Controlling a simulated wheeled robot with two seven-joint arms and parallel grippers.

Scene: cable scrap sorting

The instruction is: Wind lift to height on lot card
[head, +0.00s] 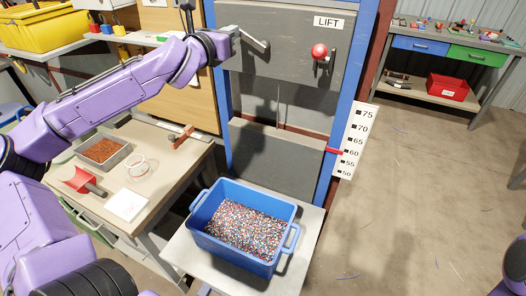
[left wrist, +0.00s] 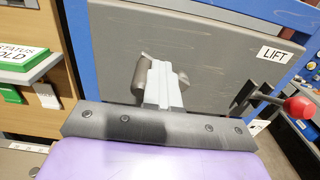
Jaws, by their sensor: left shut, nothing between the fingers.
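A grey panel (head: 290,80) labelled LIFT carries a grey metal crank (head: 257,43) and a red-knobbed lever (head: 319,51). My left gripper (head: 236,36) is at the crank, its fingers shut with nothing between them. In the left wrist view, the closed fingers (left wrist: 160,86) cover part of grey metal pieces behind them; I cannot tell whether they touch. The height scale (head: 355,140) reads 50 to 75, and its red pointer (head: 333,150) stands near 60. A white card (head: 127,205) lies on the bench, its writing unreadable. My right gripper is out of view.
A blue tub (head: 290,210) of mixed granules stands on a pale platform below the panel. The left bench (head: 150,152) holds a tray of brown granules (head: 103,150), a red scoop (head: 82,182) and a clear ring-shaped dish (head: 137,166). The floor at right is mostly clear.

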